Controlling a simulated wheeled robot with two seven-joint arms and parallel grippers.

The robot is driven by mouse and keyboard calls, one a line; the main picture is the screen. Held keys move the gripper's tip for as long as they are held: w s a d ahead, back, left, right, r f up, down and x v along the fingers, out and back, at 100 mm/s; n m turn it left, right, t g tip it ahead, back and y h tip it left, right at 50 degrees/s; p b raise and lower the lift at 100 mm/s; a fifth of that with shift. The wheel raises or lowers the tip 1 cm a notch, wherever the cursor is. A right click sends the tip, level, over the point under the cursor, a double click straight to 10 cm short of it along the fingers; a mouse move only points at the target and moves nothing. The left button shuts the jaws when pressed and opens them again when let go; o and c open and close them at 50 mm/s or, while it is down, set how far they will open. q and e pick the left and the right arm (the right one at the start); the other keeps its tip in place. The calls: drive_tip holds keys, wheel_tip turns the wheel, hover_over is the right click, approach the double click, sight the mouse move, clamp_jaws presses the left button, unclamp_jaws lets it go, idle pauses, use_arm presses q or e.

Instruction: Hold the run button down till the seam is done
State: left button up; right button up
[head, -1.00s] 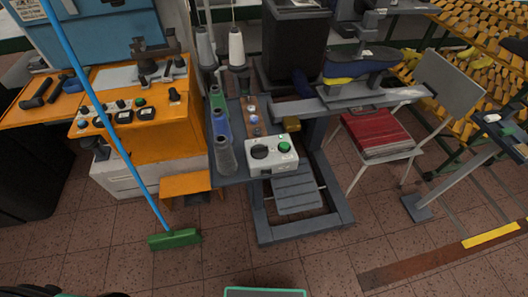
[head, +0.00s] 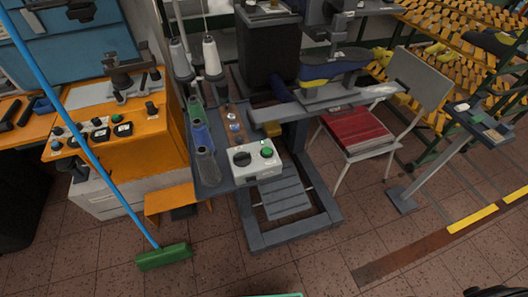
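A white control box (head: 243,168) sits at the front end of a grey machine bench in the head view. A green button (head: 267,152) stands on its top at the right, and a dark round knob (head: 241,158) is at its left. The stitching machine (head: 330,72) stands behind, with a blue and yellow shoe-shaped piece (head: 334,68) at its arm. Nothing touches the green button. Neither of my grippers can be made out. Only a dark shape at the bottom right edge and a teal edge at the bottom show of my own body.
Thread cones (head: 204,165) stand left of the box. A broom (head: 164,257) leans by the orange machine (head: 140,140).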

idle(0.4)
clamp_jaws()
drive_tip(key=shift+a, duration=0.1)
idle(0.4)
idle(1.1)
